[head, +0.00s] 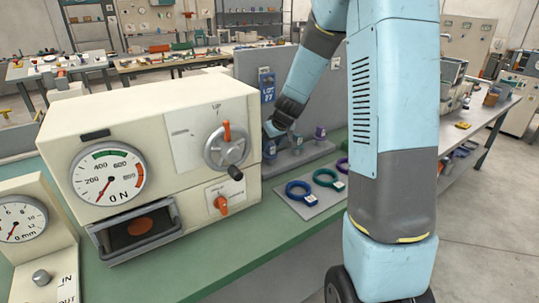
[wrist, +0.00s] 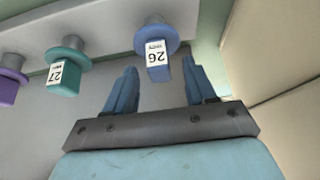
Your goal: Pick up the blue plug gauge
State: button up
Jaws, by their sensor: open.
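The blue plug gauge (wrist: 155,38) has a white label reading 26 and stands in a grey rack (wrist: 100,35). In the wrist view its labelled end shows between the fingertips of my gripper (wrist: 160,66), with a gap on both sides. My gripper is open and empty. In the head view the blue plug gauge (head: 270,150) is just below my gripper (head: 271,131), partly covered by it. A teal plug gauge (wrist: 66,66) labelled 27 and a purple plug gauge (wrist: 9,82) stand beside it to the left in the wrist view.
A cream machine (head: 150,140) with a dial and handwheel stands close left of the rack. A grey panel (head: 335,95) rises behind. Blue (head: 289,193) and teal (head: 318,181) rings lie on a plate in front. Green bench surface (head: 240,240) is free nearer me.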

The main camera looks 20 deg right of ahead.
jog(key=shift+x, duration=0.95)
jog(key=shift+c, duration=0.3)
grip_shut()
jog(key=shift+r, duration=0.1)
